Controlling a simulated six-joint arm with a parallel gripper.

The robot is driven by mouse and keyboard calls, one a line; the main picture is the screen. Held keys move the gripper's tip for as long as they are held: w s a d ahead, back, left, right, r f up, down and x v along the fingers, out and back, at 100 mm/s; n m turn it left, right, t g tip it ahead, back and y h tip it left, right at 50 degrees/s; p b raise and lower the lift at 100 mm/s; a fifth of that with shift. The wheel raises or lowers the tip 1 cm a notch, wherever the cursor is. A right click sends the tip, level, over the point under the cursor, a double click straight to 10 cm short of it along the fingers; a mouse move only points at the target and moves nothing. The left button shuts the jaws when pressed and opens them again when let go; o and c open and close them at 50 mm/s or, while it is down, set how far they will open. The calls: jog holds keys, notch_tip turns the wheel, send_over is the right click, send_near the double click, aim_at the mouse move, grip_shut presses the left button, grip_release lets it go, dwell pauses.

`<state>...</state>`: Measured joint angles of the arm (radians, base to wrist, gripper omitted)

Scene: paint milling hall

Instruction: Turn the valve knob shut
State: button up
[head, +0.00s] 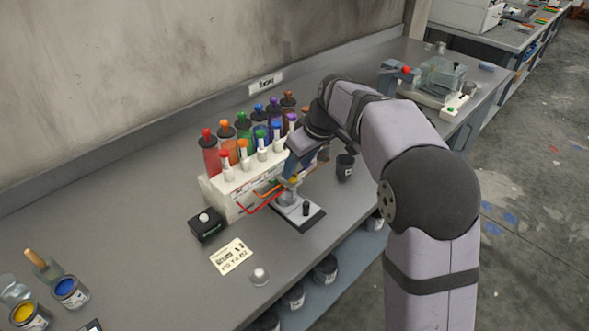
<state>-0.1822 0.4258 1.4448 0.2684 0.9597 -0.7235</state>
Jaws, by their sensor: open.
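My gripper (289,177) points down at the front right of a white dispenser rack (238,184). It is open, with its jaws at a small yellow part (294,180) that looks like the valve knob. This part sits above a small fixture with a white and black base plate (297,216). The jaws and wrist hide much of it, so I cannot tell whether they touch it or how far it is turned. Red, orange and green tubes (262,201) run between the rack and the fixture.
Several colored bottles (244,127) stand along the rack. A black box with a white button (207,224), a label card (231,256) and a small silver knob (260,276) lie in front. A dark cup (345,167) stands right of the fixture. Paint pots (70,291) are at lower left.

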aim_at(295, 176)
jog(key=shift+x, duration=1.6)
jog(key=shift+c, duration=0.7)
grip_shut()
